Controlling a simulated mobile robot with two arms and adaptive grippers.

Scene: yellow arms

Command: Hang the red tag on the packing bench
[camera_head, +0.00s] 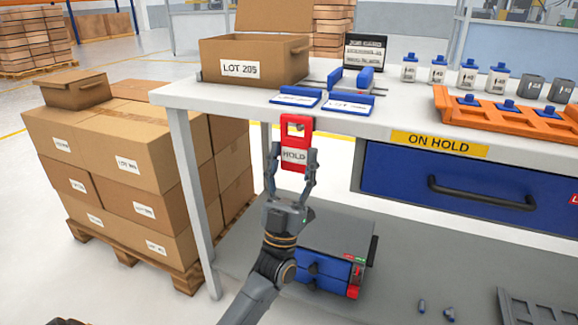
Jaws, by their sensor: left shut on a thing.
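The red tag (295,130), with a white label reading HOLD, is upright at the front edge of the packing bench (225,97). Its top, which has a cut-out, overlaps the bench's front edge in the picture. I cannot tell whether it touches or hooks on the edge. My left gripper (293,165) comes up from below and is shut on the tag, one finger at each side of its lower part.
On the bench are an open LOT 205 box (255,60), blue-edged label holders (347,104), several white bottles and an orange rack (500,118). A blue drawer (400,180) is under an ON HOLD sign (440,144). Stacked cartons (110,165) stand left; a grey-blue case (335,255) sits below.

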